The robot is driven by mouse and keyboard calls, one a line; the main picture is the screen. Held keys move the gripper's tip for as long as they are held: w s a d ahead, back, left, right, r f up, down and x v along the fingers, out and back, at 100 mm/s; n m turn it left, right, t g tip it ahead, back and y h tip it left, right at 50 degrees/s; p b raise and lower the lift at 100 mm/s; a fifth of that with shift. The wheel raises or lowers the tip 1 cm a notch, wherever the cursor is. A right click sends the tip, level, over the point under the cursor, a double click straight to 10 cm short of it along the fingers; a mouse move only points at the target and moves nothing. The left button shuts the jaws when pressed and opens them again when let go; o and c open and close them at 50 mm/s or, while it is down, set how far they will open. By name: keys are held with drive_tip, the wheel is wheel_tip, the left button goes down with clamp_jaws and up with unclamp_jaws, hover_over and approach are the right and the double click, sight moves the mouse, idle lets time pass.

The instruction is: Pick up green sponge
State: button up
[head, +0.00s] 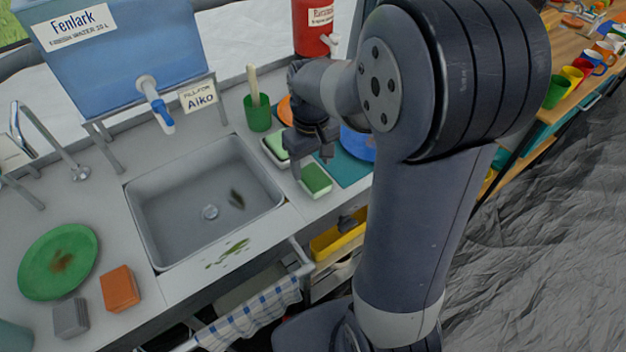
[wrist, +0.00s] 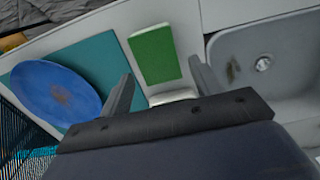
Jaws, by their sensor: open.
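The green sponge (head: 316,180) lies on the counter between the sink and a teal mat. It also shows in the wrist view (wrist: 155,55), green on top with a pale edge. My gripper (head: 311,160) is open and empty above and just behind it. In the wrist view, the fingers of my gripper (wrist: 162,88) are spread to either side of the sponge's near end, with most of the sponge beyond the tips. I cannot tell the exact height gap.
A pale dish with a green top (head: 276,148) sits close behind. The blue plate (head: 358,143) lies on the teal mat (head: 345,170). The sink (head: 190,210) is at left. A green cup (head: 257,114) stands farther back. An orange sponge (head: 120,288) lies near the green plate (head: 40,268).

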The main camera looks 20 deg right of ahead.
sight(314, 176)
drive_tip(key=f, duration=0.5)
drive_tip(key=shift+s+d+f, duration=0.1)
drive_tip(key=shift+d, duration=0.1)
drive_tip(key=c, duration=0.8)
wheel_tip(314, 176, up, 10)
drive_tip(key=shift+r+p, duration=0.1)
drive_tip(key=shift+p, duration=0.2)
drive_tip(key=o, duration=0.5)
drive_tip(key=c, duration=0.4)
drive_tip(key=shift+o, duration=0.2)
